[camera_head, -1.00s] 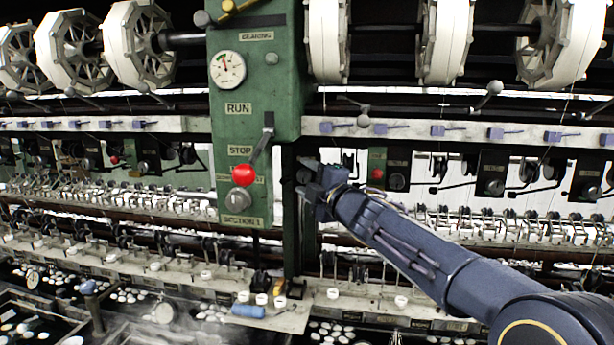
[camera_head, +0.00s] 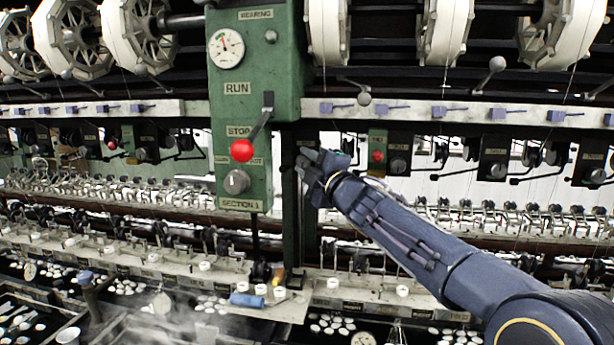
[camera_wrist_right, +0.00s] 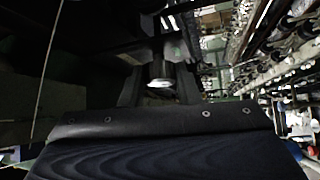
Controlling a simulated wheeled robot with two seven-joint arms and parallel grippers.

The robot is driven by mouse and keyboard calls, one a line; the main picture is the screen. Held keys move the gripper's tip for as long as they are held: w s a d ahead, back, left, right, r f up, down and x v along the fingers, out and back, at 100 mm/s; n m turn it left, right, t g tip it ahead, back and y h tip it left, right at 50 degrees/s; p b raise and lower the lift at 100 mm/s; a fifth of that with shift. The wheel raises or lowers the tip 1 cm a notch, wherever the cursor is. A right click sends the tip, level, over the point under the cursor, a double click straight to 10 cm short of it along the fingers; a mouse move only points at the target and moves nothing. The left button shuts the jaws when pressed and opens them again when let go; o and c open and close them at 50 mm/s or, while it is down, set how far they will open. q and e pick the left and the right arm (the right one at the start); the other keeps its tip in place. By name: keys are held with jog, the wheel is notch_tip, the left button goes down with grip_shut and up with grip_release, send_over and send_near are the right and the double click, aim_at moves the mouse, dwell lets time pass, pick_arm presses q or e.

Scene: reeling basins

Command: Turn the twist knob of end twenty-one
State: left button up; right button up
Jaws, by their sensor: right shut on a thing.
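My right gripper (camera_head: 309,160) reaches in from the right, just right of the green post beside the control panel. Its fingers are small and partly hidden by my own wrist in the head view. In the right wrist view the two fingers (camera_wrist_right: 158,88) close around a short round metallic knob (camera_wrist_right: 160,70) with a bright face. The knob is hidden behind my gripper in the head view. I cannot read an end number on it. My left gripper is not in view.
A row of wire guides (camera_head: 480,212) and a ledge with white cups (camera_head: 370,291) run below.

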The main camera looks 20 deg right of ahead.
jog(key=shift+f, duration=0.15)
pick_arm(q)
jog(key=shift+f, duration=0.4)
pick_arm(e)
jog(key=o, duration=1)
pick_arm(q)
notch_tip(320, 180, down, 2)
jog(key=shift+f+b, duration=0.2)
jog(key=shift+b, duration=1.05)
pick_arm(e)
jog(key=v, duration=0.7)
jog(key=shift+s, duration=0.4)
jog(key=shift+d+f, duration=0.1)
jog(key=shift+f, duration=0.05)
